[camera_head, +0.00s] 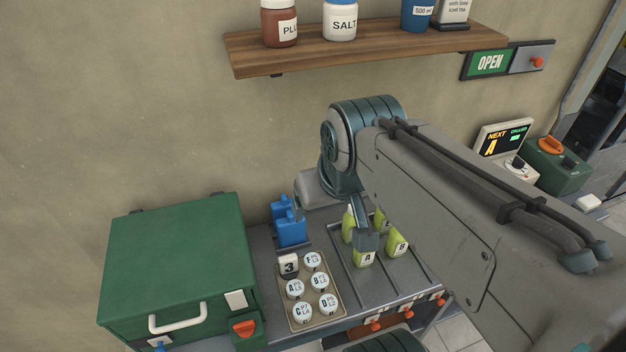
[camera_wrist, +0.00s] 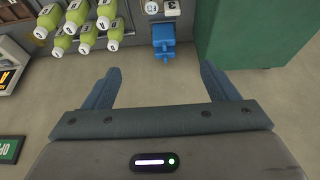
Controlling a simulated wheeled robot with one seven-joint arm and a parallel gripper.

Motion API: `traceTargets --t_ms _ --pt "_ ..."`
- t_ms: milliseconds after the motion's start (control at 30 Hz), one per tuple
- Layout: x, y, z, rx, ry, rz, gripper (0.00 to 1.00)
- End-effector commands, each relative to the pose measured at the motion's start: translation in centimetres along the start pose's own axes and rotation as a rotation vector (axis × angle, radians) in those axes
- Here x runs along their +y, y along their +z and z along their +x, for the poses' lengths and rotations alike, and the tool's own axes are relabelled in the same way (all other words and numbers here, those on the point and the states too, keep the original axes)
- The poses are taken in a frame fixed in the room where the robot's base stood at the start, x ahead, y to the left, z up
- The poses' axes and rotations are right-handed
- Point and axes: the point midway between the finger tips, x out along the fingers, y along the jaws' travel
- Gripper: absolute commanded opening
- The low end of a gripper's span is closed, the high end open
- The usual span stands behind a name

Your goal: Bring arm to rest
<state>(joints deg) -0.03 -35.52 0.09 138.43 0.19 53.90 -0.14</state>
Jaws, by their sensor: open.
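My gripper (camera_wrist: 160,88) shows in the wrist view with its two blue-grey fingers spread wide and nothing between them. Plain wall fills the gap between the fingers, and neither finger touches anything. In the head view my arm is bent above the counter, its thick grey link crossing the right half of the picture.
Green bottles (camera_head: 397,244) stand in a rack below my arm. A tray holds several white-lidded jars (camera_head: 302,310). Blue containers (camera_head: 289,227) and a green box (camera_head: 175,262) stand left. A wooden shelf (camera_head: 350,50) with jars hangs above, beside an OPEN sign (camera_head: 490,63).

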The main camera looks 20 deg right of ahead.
Motion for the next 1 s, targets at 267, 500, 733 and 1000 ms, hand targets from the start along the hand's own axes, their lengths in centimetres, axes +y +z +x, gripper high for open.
traceTargets --t_ms 267,500,733,1000 --pt "0.0 2.5 1.6 -0.001 0.002 -0.001 0.8" --pt "0.0 2.5 1.7 -0.003 0.002 -0.001 0.8" --pt "0.0 3.7 5.1 -0.027 0.003 -0.002 0.8" --pt "0.1 4.9 8.5 -0.056 0.005 -0.003 0.8"
